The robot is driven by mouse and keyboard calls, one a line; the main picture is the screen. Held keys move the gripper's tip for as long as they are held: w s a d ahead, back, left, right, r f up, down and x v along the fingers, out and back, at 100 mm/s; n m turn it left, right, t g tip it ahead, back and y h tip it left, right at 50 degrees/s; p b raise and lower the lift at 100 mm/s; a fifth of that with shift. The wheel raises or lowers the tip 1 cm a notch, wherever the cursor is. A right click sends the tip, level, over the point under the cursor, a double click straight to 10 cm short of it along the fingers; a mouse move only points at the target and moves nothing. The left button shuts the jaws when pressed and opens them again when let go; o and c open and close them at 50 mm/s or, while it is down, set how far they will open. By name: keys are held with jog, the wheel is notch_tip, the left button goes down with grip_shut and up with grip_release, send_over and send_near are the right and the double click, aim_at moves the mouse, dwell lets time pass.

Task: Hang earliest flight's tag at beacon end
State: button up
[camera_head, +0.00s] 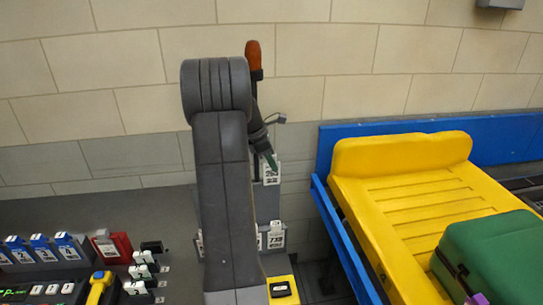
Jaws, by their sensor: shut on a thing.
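My gripper (267,151) is shut on a white tag (271,175) with dark print, which hangs upright below it; a green piece shows at the fingertips. The print is too small to read surely. An orange beacon (254,55) stands on a dark post behind my arm, above and slightly left of the gripper. More white tags (276,236) hang on a grey rack low behind my arm, which hides part of them. I cannot tell whether the held tag touches anything behind it.
A yellow tray (390,190) with a green suitcase (493,257) lies on the blue-sided conveyor (345,240) at right. Blue holders (40,248), a red holder (110,248) and a yellow handheld device (98,290) are at lower left. A yellow box (282,290) sits at bottom centre.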

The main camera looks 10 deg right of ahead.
aim_at(271, 181)
jog(key=shift+f+b, duration=2.05)
jog(key=shift+f, duration=0.55)
jog(key=shift+f+b, duration=0.55)
jog(key=shift+f, duration=1.1)
jog(key=o, duration=1)
jog(key=shift+o, duration=0.2)
jog(key=b+v, duration=0.1)
jog(key=v, duration=1.3)
jog(key=shift+f, duration=0.15)
